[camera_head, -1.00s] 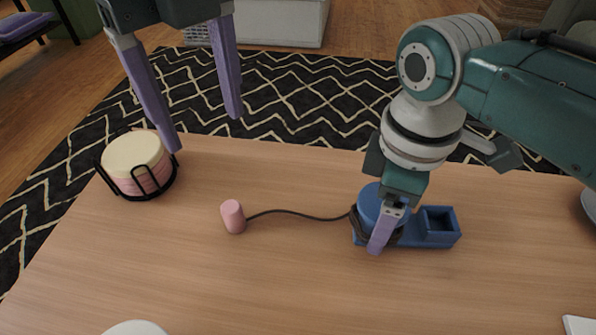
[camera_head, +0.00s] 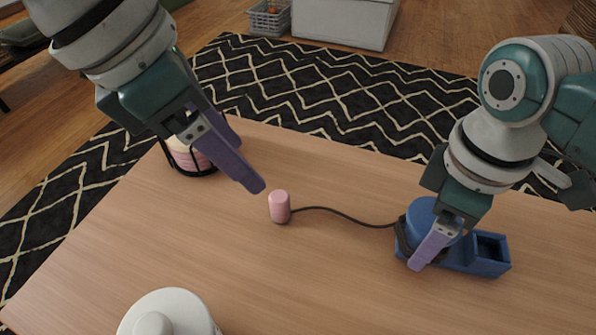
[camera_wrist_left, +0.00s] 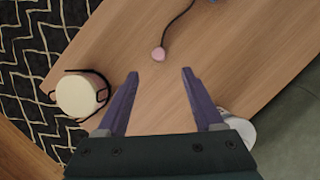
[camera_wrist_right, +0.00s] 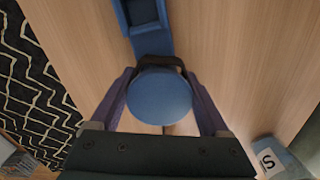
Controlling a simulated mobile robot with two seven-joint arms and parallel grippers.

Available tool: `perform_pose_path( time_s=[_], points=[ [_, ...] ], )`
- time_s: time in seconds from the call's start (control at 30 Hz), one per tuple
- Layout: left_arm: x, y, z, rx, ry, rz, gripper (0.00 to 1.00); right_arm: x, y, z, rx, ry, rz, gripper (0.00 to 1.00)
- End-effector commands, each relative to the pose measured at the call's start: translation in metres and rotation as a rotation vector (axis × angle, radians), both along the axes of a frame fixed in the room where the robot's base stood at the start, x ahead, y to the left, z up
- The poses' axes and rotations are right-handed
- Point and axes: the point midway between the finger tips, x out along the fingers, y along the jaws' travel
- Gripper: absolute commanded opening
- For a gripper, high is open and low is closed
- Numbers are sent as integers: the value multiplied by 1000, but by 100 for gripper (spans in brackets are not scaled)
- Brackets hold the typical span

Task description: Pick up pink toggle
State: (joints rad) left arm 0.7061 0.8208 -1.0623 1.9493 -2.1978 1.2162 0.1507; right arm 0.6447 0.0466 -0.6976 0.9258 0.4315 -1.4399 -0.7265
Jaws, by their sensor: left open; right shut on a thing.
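The pink toggle (camera_head: 279,207) is a small cylinder standing on the wooden table, on the end of a dark cord. It also shows in the left wrist view (camera_wrist_left: 158,54), ahead of the fingertips and between their lines. My left gripper (camera_head: 250,170) is open and empty, above the table just left of the toggle and apart from it. The cord runs right to a blue device (camera_head: 482,255) with a round blue top and an open box end. My right gripper (camera_head: 432,245) is shut on the blue device's round part (camera_wrist_right: 159,96), with one finger on each side.
A black wire holder with cream and pink round pieces (camera_head: 190,160) stands at the table's back left, partly behind my left gripper. A white lidded pot (camera_head: 170,312) is at the front edge. The table's middle front is clear.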

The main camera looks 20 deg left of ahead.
Motion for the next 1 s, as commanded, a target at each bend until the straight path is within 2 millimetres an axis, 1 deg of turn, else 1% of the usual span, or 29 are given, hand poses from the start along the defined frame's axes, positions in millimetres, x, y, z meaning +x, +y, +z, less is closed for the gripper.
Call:
perform_pose_path(
  time_s=[0.3,0.4,0.57,0.8,0.9,1.0],
  points=[
    [12,-15,-48,1,-5,-19,68,0,0,0,0,0,0,21],
    [15,-18,-57,3,-6,-19,68,0,0,0,0,0,0,21],
    [18,-20,-67,4,-6,-19,68,0,0,0,0,0,0,21],
    [27,-28,-97,4,-4,-17,68,0,0,0,0,0,0,21],
    [30,-30,-105,3,-5,-17,68,0,0,0,0,0,0,21],
    [31,-32,-109,3,-6,-18,68,0,0,0,0,0,0,21]
  ],
)
